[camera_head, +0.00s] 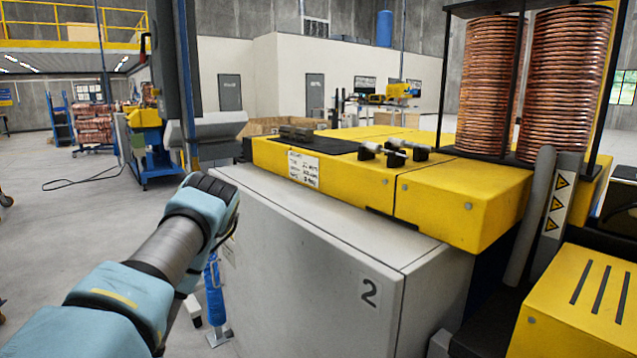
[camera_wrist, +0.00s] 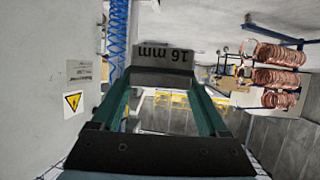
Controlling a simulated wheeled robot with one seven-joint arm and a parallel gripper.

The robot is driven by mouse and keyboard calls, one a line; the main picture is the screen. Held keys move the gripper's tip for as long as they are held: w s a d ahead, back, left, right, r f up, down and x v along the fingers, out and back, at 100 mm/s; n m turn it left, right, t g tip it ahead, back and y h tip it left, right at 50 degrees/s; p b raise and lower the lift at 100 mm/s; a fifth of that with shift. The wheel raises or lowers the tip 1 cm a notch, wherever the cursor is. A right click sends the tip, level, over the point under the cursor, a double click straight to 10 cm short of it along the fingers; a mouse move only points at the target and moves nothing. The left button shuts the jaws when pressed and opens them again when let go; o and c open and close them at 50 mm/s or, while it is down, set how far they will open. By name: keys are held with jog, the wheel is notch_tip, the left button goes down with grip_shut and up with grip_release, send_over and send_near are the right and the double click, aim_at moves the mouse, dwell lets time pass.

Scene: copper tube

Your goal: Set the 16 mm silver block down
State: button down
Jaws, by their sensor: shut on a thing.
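The silver block (camera_wrist: 163,57), marked "16 mm" and upside down in the wrist view, sits between the tips of my gripper (camera_wrist: 162,77). My gripper is shut on it, with a green finger on each side. In the head view my arm reaches to the left side of the grey cabinet marked 2 (camera_head: 310,265). The gripper and block are hidden there behind my arm. In the wrist view the block looks held in the air, with the floor and far machines beyond it.
Copper coils (camera_head: 489,85) stand at the right. In the wrist view, a blue coiled hose (camera_wrist: 117,40) and a cabinet wall (camera_wrist: 40,80) are close on the left.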

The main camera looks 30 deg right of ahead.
jog(key=r+p, duration=0.2)
jog(key=r, duration=0.1)
jog(key=r+p, duration=0.1)
jog(key=shift+w+r, duration=0.25)
jog(key=shift+w, duration=0.1)
jog(key=shift+s+a+f+b, duration=0.15)
jog(key=shift+f+b, duration=0.25)
jog(key=shift+f, duration=0.2)
jog(key=shift+r, duration=0.15)
